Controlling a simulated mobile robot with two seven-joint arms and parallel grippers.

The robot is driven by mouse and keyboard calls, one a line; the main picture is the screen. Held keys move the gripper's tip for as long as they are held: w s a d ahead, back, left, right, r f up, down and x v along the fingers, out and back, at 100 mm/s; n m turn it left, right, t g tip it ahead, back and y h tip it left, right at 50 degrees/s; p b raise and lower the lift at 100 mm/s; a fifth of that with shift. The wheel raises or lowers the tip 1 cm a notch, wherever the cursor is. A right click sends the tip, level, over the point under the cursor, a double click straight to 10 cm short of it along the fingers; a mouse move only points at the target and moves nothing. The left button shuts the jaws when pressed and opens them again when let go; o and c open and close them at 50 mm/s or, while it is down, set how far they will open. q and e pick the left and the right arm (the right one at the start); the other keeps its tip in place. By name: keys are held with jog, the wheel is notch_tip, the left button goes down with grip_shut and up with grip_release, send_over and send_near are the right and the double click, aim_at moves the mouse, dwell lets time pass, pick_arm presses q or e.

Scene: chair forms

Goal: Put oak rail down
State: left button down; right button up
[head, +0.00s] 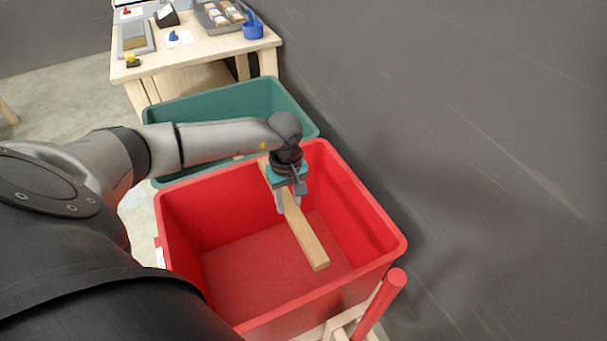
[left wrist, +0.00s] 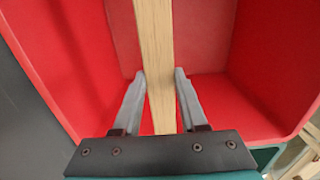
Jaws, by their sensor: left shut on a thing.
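The oak rail (head: 308,238) is a long, pale wooden bar. My left gripper (head: 288,200) is shut on it and holds it over the red bin (head: 228,268). In the head view the rail slants from the bin's far side toward the near right. In the left wrist view the rail (left wrist: 157,60) runs between the two grey fingers (left wrist: 160,82), with the red bin walls around it. I cannot tell whether the rail touches the bin floor. The bin floor that shows is bare. My right gripper is not in view.
A green bin (head: 240,100) stands just behind the red one. A wooden table (head: 190,52) with trays and a blue cup (head: 253,29) is at the back. A grey wall (head: 450,110) runs along the right. A red post (head: 380,303) stands at the near right corner.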

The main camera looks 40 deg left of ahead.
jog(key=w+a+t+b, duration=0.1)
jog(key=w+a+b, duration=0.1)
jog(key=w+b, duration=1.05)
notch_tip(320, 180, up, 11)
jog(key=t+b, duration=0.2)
jog(key=b, duration=0.5)
pick_arm(q)
notch_tip(320, 180, down, 31)
jog(key=shift+w+r+b, duration=0.1)
jog(key=shift+r+b, duration=0.05)
jog(key=shift+b, duration=0.75)
jog(key=shift+f, duration=0.35)
jog(key=shift+f+b, duration=0.7)
jog(key=shift+f, duration=0.25)
jog(key=shift+f+b, duration=0.3)
jog(key=shift+f, duration=0.65)
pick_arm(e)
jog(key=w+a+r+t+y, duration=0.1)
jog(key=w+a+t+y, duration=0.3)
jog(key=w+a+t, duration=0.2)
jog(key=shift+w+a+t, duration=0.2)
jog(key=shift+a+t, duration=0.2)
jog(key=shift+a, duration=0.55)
